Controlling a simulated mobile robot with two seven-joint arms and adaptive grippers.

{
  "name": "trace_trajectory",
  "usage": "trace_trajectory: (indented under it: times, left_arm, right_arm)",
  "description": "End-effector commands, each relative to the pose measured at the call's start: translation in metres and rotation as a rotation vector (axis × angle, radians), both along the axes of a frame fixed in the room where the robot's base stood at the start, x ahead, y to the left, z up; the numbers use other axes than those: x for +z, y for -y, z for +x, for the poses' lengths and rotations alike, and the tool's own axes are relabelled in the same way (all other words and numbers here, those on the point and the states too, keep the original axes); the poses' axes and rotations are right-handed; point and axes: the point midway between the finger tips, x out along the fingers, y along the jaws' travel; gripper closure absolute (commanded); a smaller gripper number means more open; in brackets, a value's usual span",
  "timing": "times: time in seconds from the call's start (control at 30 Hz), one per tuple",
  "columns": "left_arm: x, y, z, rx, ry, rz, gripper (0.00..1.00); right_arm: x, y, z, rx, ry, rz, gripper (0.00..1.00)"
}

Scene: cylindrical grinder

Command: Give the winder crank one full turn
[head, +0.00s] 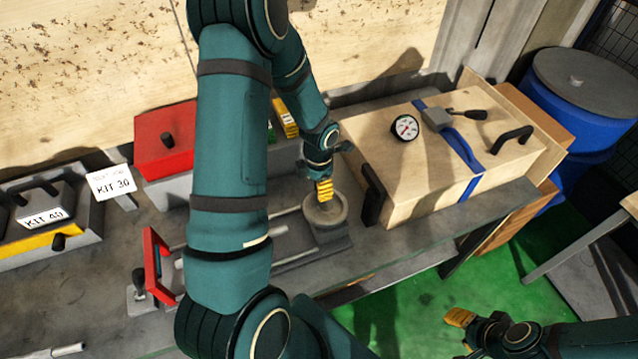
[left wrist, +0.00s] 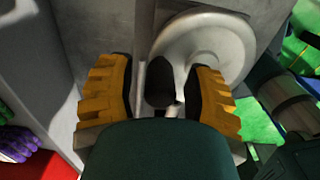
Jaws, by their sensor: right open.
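The winder crank shows in the left wrist view as a pale round wheel (left wrist: 207,45) with a dark upright handle (left wrist: 160,80) near its rim. In the head view the wheel (head: 340,213) sits at the bench's front edge, its handle hidden by my gripper. My left gripper (head: 324,190) is over the wheel. In the left wrist view its yellow fingers (left wrist: 160,100) stand open on either side of the handle, with a gap visible on both sides. My right gripper (head: 460,318) is open and empty at the lower right, away from the bench, over the green floor.
A wooden case (head: 430,150) with a dial gauge (head: 405,127) and blue strap stands right of the wheel. A red box (head: 165,140), a red frame (head: 155,262) and kit boxes (head: 45,210) lie left. A blue drum (head: 580,100) stands at far right.

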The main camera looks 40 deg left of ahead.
Motion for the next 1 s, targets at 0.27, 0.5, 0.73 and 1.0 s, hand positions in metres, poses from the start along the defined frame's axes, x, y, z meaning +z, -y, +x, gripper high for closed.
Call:
trace_trajectory:
  times: [0.27,0.5,0.73,1.0]
  left_arm:
    - [0.0,0.0,0.0,0.0,0.0,0.0,1.0]
    - [0.0,0.001,0.002,-0.033,0.0,0.001,1.0]
    - [-0.001,0.004,0.008,-0.154,0.004,0.0,1.0]
    - [-0.001,0.012,0.016,-0.395,0.003,0.002,1.0]
  right_arm:
    - [0.0,0.0,0.0,0.0,0.0,0.0,0.56]
    - [-0.003,0.0,0.0,0.0,0.0,0.0,0.56]
    - [-0.013,0.0,0.0,-0.002,0.0,-0.001,0.56]
    - [-0.03,-0.001,0.0,-0.003,0.0,-0.003,0.56]
